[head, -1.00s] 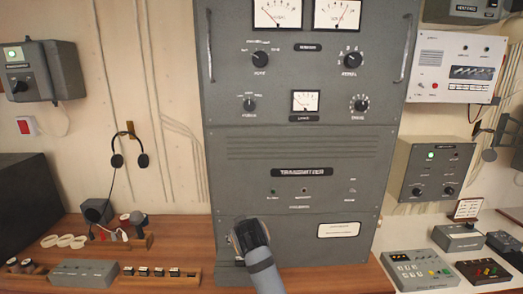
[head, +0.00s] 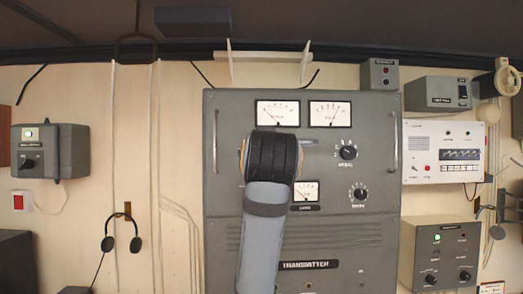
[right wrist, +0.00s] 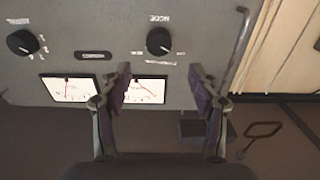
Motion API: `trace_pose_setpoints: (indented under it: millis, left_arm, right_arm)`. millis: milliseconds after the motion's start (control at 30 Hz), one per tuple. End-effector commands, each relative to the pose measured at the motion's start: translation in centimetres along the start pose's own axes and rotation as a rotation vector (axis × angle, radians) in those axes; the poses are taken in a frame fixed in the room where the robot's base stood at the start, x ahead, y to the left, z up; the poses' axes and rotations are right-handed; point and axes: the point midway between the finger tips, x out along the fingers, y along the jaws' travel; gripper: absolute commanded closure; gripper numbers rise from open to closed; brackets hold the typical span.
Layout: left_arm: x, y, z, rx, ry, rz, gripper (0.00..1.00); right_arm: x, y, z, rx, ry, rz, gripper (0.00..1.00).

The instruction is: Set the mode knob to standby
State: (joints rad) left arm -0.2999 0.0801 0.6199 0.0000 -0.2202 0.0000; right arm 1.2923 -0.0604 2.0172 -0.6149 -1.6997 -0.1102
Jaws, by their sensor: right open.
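The mode knob (right wrist: 160,41) is a round black knob on the grey transmitter panel, shown upside down in the right wrist view. A pale mark on it points to the lower right there. The small position labels around it are too blurred to read surely. My right gripper (right wrist: 161,76) is open and empty, its two dark fingers apart in front of the panel, with the knob beyond and between their tips, apart from them. In the head view my right arm hides the mode knob, and the fingers are mostly hidden. My left gripper is not in view.
The transmitter cabinet (head: 350,237) also carries an aerial knob (head: 348,152), another knob (head: 360,194), meters (head: 329,114) and side handles (head: 396,140). A headset (head: 121,243) hangs to the left. Grey and white control boxes (head: 443,152) line the wall at right.

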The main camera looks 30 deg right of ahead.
Motion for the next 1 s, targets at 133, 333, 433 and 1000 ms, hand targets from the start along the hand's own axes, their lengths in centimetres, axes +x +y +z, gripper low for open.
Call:
trace_pose_setpoints:
  millis: [133, 333, 433, 1000]
  left_arm:
    - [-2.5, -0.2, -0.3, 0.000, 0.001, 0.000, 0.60]
    - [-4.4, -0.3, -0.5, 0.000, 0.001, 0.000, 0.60]
    - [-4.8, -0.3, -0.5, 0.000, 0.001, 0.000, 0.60]
    - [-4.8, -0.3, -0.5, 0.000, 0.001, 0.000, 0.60]
  right_arm:
    - [3.4, 0.1, -0.6, -0.007, -0.004, 0.006, 0.39]
    - [7.0, 0.1, -0.5, -0.005, -0.001, 0.002, 0.39]
    - [8.1, 0.0, -0.3, -0.003, -0.001, 0.000, 0.39]
    - [8.6, 0.0, 0.0, -0.001, 0.001, -0.001, 0.70]
